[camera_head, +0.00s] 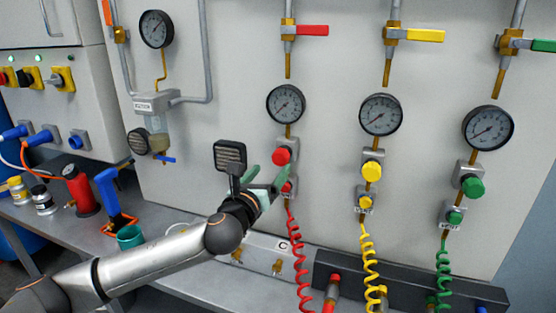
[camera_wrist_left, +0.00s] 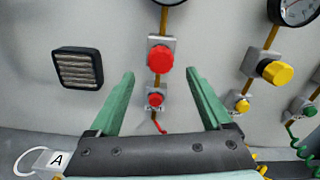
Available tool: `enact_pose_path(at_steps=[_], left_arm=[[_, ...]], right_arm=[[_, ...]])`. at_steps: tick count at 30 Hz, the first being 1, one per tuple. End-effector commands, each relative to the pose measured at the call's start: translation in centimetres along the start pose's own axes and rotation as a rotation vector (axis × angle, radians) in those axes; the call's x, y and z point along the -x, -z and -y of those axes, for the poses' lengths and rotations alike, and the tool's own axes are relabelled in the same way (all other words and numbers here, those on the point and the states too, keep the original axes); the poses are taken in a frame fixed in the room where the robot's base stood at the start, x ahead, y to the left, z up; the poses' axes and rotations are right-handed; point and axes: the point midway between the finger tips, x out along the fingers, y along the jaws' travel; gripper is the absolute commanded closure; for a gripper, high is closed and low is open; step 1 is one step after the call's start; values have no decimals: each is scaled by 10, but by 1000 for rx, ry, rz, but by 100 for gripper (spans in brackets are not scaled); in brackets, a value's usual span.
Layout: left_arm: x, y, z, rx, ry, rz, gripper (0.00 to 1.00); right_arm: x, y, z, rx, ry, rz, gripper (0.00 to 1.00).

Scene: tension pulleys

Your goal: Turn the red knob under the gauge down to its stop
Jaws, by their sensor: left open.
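The red knob (camera_head: 281,156) sits on a metal regulator block under a round gauge (camera_head: 286,104). In the left wrist view the red knob (camera_wrist_left: 159,58) is near the centre, and only the gauge's lower edge shows at the top. A smaller red fitting (camera_wrist_left: 155,99) is below the knob. My left gripper (camera_head: 268,174) has green fingers spread apart, pointing at the panel just below and left of the knob. In the left wrist view the open fingers (camera_wrist_left: 161,75) stand either side of the knob's column, apparently not touching it. My right gripper is not in view.
Yellow (camera_head: 372,171) and green (camera_head: 472,187) knobs are to the right under their own gauges. A black square grille (camera_wrist_left: 78,69) is left of the red knob. A coiled red hose (camera_head: 300,262) hangs below. Tools and bottles crowd the bench at left.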

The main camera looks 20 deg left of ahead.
Motion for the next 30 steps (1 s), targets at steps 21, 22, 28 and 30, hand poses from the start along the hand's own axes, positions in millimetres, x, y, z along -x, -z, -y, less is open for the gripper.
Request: enact_pose_path(at_steps=[21,22,28,30], left_arm=[[-59,0,0,1,1,0,18],[-59,0,0,1,1,0,18],[-59,0,0,1,1,0,25],[-59,0,0,1,1,0,33]], right_arm=[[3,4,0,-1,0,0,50],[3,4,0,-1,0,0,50],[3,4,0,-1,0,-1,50],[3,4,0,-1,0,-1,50]])
